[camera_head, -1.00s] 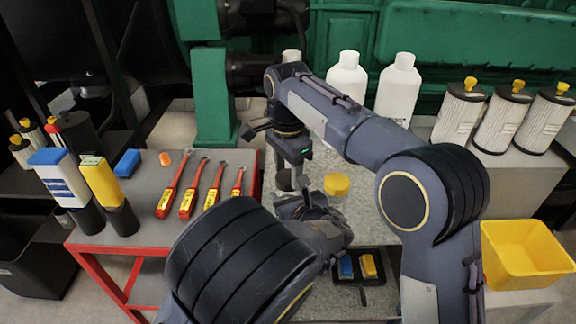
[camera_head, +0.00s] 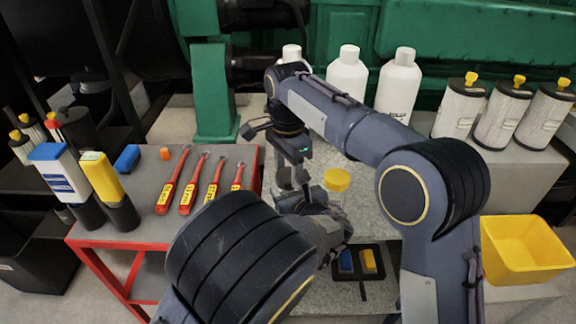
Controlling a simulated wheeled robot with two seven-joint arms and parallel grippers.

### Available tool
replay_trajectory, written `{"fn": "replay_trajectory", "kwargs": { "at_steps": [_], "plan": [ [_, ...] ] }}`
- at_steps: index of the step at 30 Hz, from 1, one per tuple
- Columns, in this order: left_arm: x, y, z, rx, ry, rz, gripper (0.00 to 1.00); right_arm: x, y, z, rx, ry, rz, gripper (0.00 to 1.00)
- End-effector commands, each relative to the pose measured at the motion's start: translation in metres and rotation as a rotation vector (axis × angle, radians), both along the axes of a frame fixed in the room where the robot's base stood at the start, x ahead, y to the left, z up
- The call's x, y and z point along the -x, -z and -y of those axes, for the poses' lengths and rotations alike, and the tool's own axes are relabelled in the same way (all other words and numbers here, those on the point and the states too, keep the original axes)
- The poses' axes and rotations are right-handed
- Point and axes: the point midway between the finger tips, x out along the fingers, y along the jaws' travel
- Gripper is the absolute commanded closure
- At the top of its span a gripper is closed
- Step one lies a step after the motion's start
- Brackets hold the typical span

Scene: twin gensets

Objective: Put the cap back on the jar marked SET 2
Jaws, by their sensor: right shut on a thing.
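My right gripper (camera_head: 294,178) points down over the grey worktop, shut on a small greyish thing. That thing is mostly hidden, and I cannot tell whether it is a cap or part of a jar. Just right of it stands a clear jar with a yellow cap (camera_head: 337,180) on top. My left gripper (camera_head: 308,203) is low in front of the right one, close to the jars. Its fingers are mostly hidden by its own wrist, so its opening cannot be read. No SET 2 marking is readable.
A black tray (camera_head: 362,284) with a blue and a yellow piece lies in front of the jars. A yellow bin (camera_head: 525,250) is at right. White bottles (camera_head: 347,78) stand behind. Red-handled tools (camera_head: 170,186) lie on the red-framed cart (camera_head: 150,225) at left.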

Motion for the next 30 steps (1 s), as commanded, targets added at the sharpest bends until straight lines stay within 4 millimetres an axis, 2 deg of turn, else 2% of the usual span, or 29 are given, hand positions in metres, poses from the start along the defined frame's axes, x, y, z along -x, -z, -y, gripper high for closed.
{"fn": "replay_trajectory", "kwargs": {
  "at_steps": [1, 2, 5, 8, 18, 21, 25, 30],
  "plan": [
    [-0.0001, -0.0002, 0.0000, 0.000, 0.000, 0.000, 0.91, 0.0000, 0.0012, 0.0001, 0.001, 0.001, -0.001, 0.70],
    [-0.0001, -0.0002, 0.0000, 0.000, 0.000, 0.000, 1.00, 0.0000, 0.0011, 0.0001, 0.000, 0.001, 0.000, 0.70],
    [-0.0001, -0.0002, 0.0000, 0.000, 0.000, 0.000, 1.00, 0.0001, 0.0010, -0.0001, 0.001, 0.037, -0.001, 0.70],
    [-0.0001, -0.0002, 0.0000, 0.000, 0.000, 0.000, 1.00, 0.0000, 0.0011, -0.0004, 0.002, 0.188, 0.001, 0.70],
    [0.0000, 0.0000, 0.0000, 0.000, 0.000, 0.000, 1.00, -0.0009, 0.0015, -0.0006, 0.002, 1.123, 0.002, 0.70],
    [0.0000, 0.0000, 0.0000, 0.000, 0.000, 0.000, 1.00, -0.0012, 0.0017, -0.0001, 0.002, 1.326, 0.001, 0.70],
    [0.0000, 0.0000, 0.0000, 0.000, 0.000, 0.000, 1.00, -0.0014, 0.0014, 0.0000, -0.001, 1.468, 0.001, 0.70],
    [0.0001, 0.0002, 0.0002, 0.000, 0.000, 0.000, 1.00, -0.0015, 0.0013, -0.0001, -0.002, 1.497, -0.001, 0.70]
  ]
}}
